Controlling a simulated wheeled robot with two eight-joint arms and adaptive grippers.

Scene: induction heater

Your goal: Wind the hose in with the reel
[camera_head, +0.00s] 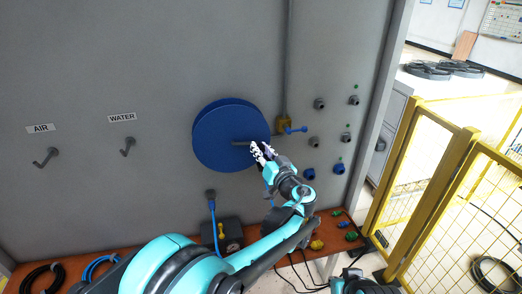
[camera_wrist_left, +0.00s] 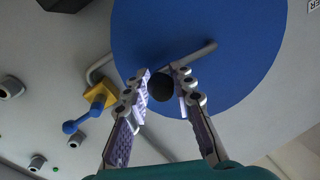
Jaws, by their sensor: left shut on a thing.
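The blue reel (camera_head: 215,125) is a round disc on the grey wall panel, and it fills the upper middle of the left wrist view (camera_wrist_left: 235,75). A grey crank arm (camera_wrist_left: 200,52) crosses its face. The crank's dark round handle (camera_wrist_left: 161,88) sits end-on between my left fingers. My left gripper (camera_head: 261,152), also in the left wrist view (camera_wrist_left: 164,78), is shut on this handle at the reel's right side. The blue hose (camera_head: 214,222) hangs from a fitting below the reel. My right gripper's fingers are not visible.
A yellow valve box with a blue lever (camera_head: 295,130) is close right of the reel. Several fittings (camera_head: 314,141) project farther right. AIR and WATER hooks (camera_head: 128,147) are at left. An orange-brown bench (camera_head: 333,237) lies below, and a yellow fence (camera_head: 425,165) stands right.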

